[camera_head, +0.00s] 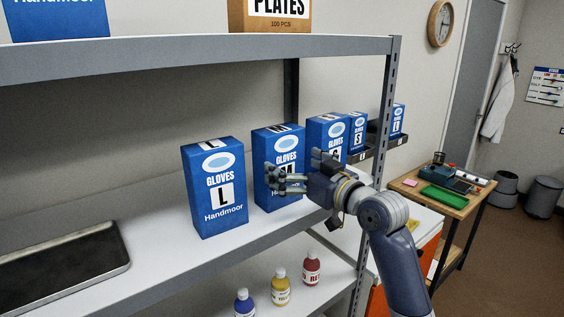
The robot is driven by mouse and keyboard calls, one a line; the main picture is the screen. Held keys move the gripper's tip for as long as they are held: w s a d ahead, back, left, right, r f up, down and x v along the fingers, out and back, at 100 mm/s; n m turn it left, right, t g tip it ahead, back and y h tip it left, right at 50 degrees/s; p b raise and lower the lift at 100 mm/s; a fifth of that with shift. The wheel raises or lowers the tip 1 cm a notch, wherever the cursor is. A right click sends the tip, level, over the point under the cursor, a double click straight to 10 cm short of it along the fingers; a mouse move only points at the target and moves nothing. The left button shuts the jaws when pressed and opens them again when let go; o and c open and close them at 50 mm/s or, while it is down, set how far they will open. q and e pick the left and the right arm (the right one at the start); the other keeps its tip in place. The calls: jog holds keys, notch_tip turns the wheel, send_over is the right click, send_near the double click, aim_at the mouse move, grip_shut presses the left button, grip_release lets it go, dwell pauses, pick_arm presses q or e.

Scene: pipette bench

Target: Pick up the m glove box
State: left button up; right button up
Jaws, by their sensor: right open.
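The M glove box (262,160) is blue with a white oval and stands upright on the middle shelf. My right gripper (272,178) is open in front of its face and hides part of the size letter and the lower print. I cannot tell whether the fingers touch the box. The L glove box (211,188) stands to its left, a small gap away. Another blue glove box (327,129) stands to its right, its lower part hidden by my right gripper. My left gripper is not in view.
A dark tray (62,268) lies on the left of the shelf (160,232). Several capped bottles (280,287) stand on the shelf below. The upper shelf edge (200,47) runs overhead.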

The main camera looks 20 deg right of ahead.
aim_at(286, 163)
jog(key=w+a+p, duration=0.1)
jog(key=w, duration=0.1)
jog(key=w+a+p, duration=0.1)
jog(key=w+a, duration=0.1)
jog(key=shift+a+p, duration=0.15)
jog(key=shift+p, duration=0.15)
jog(key=shift+w+f, duration=0.1)
jog(key=shift+w, duration=0.1)
jog(key=shift+d, duration=0.65)
jog(key=shift+s, duration=0.1)
jog(key=c, duration=0.9)
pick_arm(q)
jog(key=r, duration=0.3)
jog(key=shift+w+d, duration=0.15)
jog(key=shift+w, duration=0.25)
